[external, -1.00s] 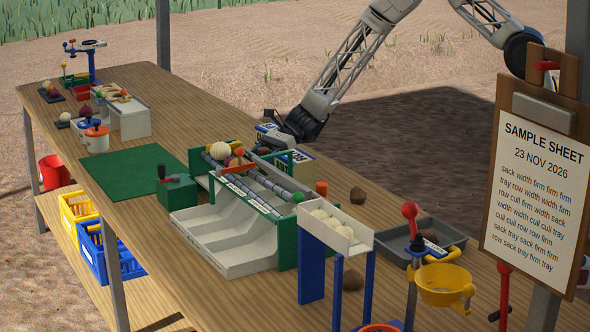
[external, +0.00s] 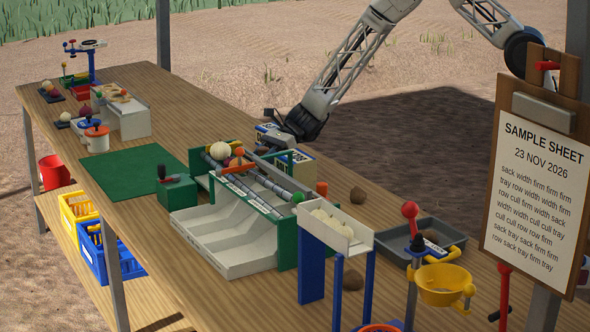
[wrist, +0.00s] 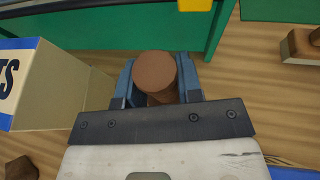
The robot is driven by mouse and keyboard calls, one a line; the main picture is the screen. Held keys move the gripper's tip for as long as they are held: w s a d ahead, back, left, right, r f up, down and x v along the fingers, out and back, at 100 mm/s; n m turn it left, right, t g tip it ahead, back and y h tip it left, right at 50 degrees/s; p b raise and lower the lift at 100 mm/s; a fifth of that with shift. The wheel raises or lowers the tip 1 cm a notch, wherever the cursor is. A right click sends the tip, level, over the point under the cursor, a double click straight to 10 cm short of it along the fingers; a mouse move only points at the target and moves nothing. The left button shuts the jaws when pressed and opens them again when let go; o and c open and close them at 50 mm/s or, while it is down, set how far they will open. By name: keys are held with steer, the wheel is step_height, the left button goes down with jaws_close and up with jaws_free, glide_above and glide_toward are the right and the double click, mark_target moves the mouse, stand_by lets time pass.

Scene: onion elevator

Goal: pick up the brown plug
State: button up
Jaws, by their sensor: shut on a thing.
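The brown plug (wrist: 155,70) shows in the wrist view as a round, flat-topped piece with a narrower part below it. It sits between the two blue fingers of my gripper (wrist: 160,82), which is shut on it. I cannot tell whether the plug touches the table. In the external view my gripper (external: 272,138) is low at the table's back edge, behind the green sorting machine (external: 288,240). The plug cannot be made out there.
A box with blue lettering (wrist: 45,85) stands close to the left of my gripper in the wrist view. A green wall (wrist: 115,32) lies just beyond the plug. Brown lumps (external: 357,195) and a grey tray (external: 450,238) lie to the right in the external view.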

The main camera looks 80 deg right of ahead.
step_height(320, 180, up, 10)
steer(key=shift+f, duration=0.1)
stand_by(0.5)
